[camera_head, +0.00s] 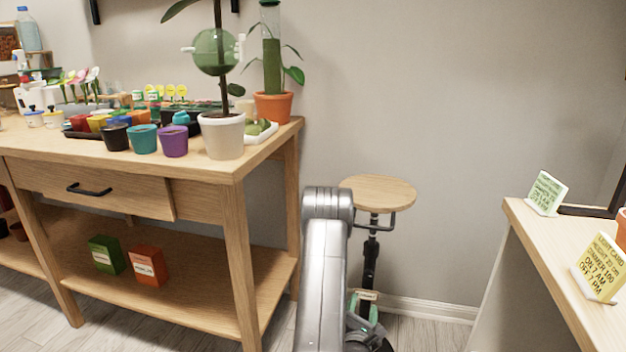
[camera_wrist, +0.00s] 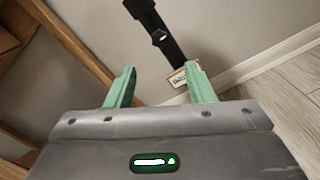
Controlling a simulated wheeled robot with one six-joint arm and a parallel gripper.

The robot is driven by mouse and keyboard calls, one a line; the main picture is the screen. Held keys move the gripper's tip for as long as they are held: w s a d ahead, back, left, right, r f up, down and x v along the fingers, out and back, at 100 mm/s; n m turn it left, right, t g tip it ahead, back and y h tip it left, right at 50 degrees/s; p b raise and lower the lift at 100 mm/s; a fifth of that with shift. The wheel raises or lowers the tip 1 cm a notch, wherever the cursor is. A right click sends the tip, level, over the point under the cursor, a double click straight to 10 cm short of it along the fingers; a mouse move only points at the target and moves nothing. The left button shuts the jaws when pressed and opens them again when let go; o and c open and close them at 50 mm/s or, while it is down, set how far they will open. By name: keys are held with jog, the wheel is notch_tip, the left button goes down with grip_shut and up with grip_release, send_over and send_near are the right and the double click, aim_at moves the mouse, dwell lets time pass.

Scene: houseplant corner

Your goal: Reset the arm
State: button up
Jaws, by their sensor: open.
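My gripper (camera_wrist: 160,88) shows in the wrist view with its two green fingers apart and nothing between them. The black post of a stool and a small tan label (camera_wrist: 178,77) lie beyond the fingers. In the head view my grey arm rises at the bottom middle and bends down. My gripper (camera_head: 362,308) hangs low there, partly hidden behind the arm, in front of the stool's post.
A stool with a round wooden seat (camera_head: 378,192) stands close behind my arm. A wooden potting bench (camera_head: 240,165) with pots and a drawer is on the left. A wooden counter (camera_head: 545,240) with cards is on the right. Bare wall lies between.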

aim_at(368, 276)
jog(key=b+x, duration=0.2)
jog(key=x, duration=1)
